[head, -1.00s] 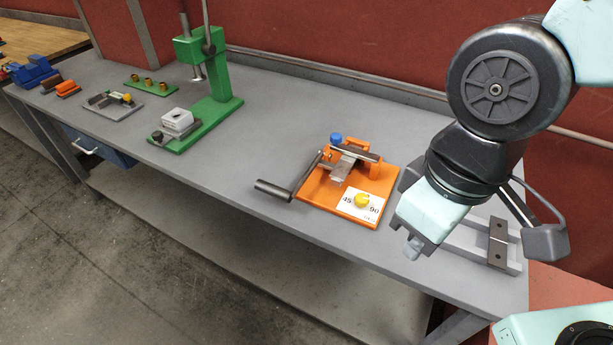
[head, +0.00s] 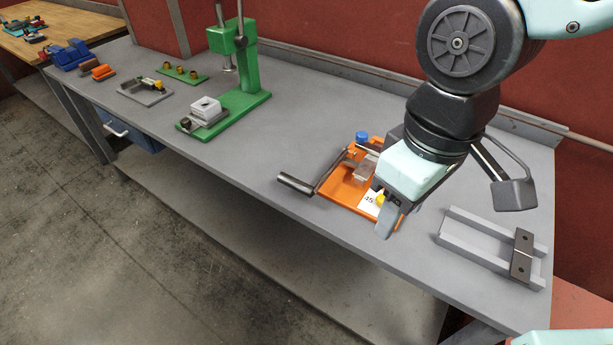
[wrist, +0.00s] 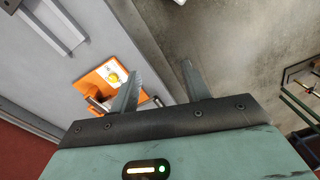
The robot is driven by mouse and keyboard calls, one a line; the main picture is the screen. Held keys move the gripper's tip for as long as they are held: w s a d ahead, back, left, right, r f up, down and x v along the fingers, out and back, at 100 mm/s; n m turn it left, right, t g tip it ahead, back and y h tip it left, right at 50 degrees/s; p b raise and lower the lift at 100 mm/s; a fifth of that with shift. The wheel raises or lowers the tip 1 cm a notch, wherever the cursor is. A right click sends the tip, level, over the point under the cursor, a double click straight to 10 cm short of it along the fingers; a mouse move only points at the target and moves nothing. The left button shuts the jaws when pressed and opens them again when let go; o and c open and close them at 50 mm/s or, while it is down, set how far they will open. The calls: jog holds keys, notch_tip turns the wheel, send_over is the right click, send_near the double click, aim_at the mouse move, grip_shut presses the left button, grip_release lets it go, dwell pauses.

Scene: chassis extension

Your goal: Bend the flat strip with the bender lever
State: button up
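The bender has an orange base (head: 336,192) with a blue knob (head: 362,136) and a white angle card with a yellow piece. A pale grey piece, apparently the flat strip (head: 366,170), sits in the bender and is partly hidden by my gripper. My gripper (head: 395,217) is in front of the bender's right side, apart from the lever. In the wrist view my gripper (wrist: 160,82) has its fingers apart with nothing between them; the orange base (wrist: 88,84) shows beyond the left finger.
A grey channel fixture (head: 470,235) with a dark block lies to the right. A green press (head: 245,105) stands left of the bender. Small fixtures stand further left. The bench top (head: 300,130) between press and bender is clear.

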jog(key=w+a+f+n, duration=0.1)
jog(key=w+a+n, duration=0.1)
jog(key=w+a, duration=0.9)
jog(key=n+t+h, duration=0.1)
jog(key=t+h, duration=0.1)
send_near(294, 180)
jog(key=p+x, duration=0.4)
jog(key=x, duration=0.5)
jog(key=shift+f, duration=0.2)
grip_shut()
jog(key=shift+r, duration=0.1)
